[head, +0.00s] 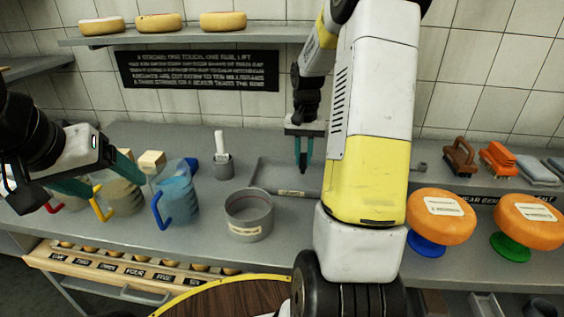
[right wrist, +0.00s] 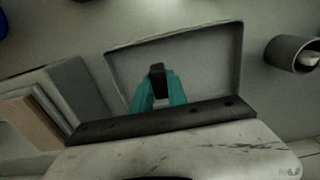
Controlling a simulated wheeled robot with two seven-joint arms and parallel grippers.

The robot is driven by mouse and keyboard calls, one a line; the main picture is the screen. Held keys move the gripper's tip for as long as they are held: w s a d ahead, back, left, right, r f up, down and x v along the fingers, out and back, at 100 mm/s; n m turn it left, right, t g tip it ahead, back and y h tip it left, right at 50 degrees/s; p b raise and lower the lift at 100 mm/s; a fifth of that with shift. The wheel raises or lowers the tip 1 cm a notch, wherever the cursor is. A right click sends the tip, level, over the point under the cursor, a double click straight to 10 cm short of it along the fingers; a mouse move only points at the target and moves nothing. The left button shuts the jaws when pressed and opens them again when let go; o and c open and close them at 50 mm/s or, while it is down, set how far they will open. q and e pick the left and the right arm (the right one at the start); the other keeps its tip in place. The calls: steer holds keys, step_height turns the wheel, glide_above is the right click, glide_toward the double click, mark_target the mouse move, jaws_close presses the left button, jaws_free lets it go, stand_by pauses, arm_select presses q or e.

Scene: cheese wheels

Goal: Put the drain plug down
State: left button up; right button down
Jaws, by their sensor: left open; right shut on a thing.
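My right gripper (head: 303,160) points down over the back of the grey counter, shut on a small dark piece, apparently the drain plug (head: 302,158). In the right wrist view, the teal fingers (right wrist: 158,88) close on this dark plug (right wrist: 157,67), over a shallow grey rimmed basin or tray (right wrist: 205,62). I cannot tell whether the plug touches its floor. The basin (head: 262,172) also shows in the head view, partly hidden by my right arm. My left gripper (head: 115,185) is open, near the jugs at the left.
A blue jug (head: 178,192), a yellow-handled jug (head: 122,197), a grey round mould (head: 248,217) and a grey cup with a white-handled tool (head: 222,165) stand on the counter. Orange cheese wheels (head: 440,217) and brushes (head: 460,157) are at right. A shelf (head: 185,37) with cheeses hangs behind.

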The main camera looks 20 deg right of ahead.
mark_target(303, 169)
steer(key=shift+f, duration=2.45)
steer(key=shift+f, duration=0.1)
steer(key=c, duration=1.3)
jaws_free()
step_height(303, 169, up, 12)
steer(key=shift+f, duration=0.1)
steer(key=s+a+r+n+t, duration=0.2)
steer(key=s+a+r+t, duration=0.1)
steer(key=s+a+r, duration=0.5)
steer(key=s+a+r+n+t+y, duration=0.1)
steer(key=s+a+n, duration=0.1)
steer(key=s, duration=0.5)
steer(key=s+a+r+n+t+y, duration=0.1)
steer(key=s+a+t, duration=0.1)
steer(key=s+a, duration=0.3)
steer(key=shift+s+a+r+n, duration=0.2)
steer(key=shift+s+n, duration=0.2)
steer(key=shift+s, duration=0.5)
